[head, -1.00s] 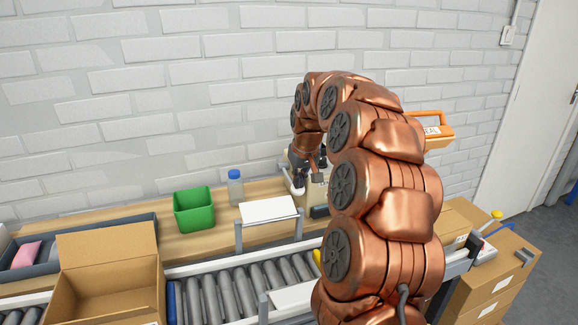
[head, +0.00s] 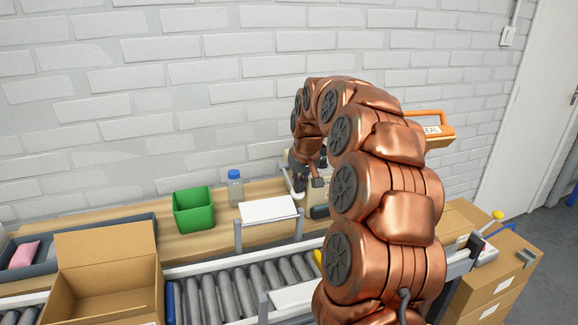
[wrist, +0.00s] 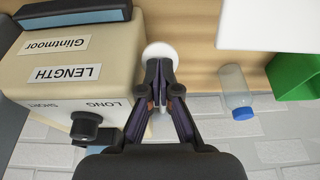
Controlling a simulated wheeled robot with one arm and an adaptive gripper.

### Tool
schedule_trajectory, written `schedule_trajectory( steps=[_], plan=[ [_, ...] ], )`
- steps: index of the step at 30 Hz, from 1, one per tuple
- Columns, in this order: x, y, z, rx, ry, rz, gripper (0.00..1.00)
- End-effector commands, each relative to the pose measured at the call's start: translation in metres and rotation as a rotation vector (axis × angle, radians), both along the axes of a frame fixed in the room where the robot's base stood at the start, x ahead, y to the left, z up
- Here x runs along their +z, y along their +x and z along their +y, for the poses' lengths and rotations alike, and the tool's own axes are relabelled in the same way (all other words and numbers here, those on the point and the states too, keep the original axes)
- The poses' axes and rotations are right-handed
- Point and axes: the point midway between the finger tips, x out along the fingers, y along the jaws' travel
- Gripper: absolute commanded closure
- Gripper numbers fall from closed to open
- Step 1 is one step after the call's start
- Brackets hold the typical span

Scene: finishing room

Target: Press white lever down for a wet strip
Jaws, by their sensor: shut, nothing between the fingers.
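The tape dispenser (wrist: 55,75) is a beige box at the left of the wrist view, with upside-down labels reading "Glintmoor", "LENGTH", "SHORT" and "LONG". The white lever's round end (wrist: 160,51) shows beside the box, just beyond my gripper (wrist: 159,72). My gripper is shut and empty, its fingertips overlapping the white end in view. They look at or very close to it; contact is not clear. In the head view the dispenser (head: 316,200) is partly hidden by my arm, and the lever (head: 298,194) shows as a small white bit below my gripper.
A clear bottle with a blue cap (head: 235,190) and a green bin (head: 193,210) stand left on the wooden bench. A roller conveyor (head: 235,288) with an open carton (head: 105,285) runs in front. The brick wall is behind.

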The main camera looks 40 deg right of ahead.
Motion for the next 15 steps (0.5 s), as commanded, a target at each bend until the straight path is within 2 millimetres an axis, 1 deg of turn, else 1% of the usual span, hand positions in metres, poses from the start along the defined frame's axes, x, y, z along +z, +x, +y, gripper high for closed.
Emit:
schedule_trajectory(
  steps=[9, 15],
  plan=[
    [-0.0007, -0.0001, -0.0001, 0.0, 0.0, 0.0, 1.0],
    [-0.0052, -0.0002, -0.0001, 0.0, 0.0, 0.001, 1.0]
  ],
)
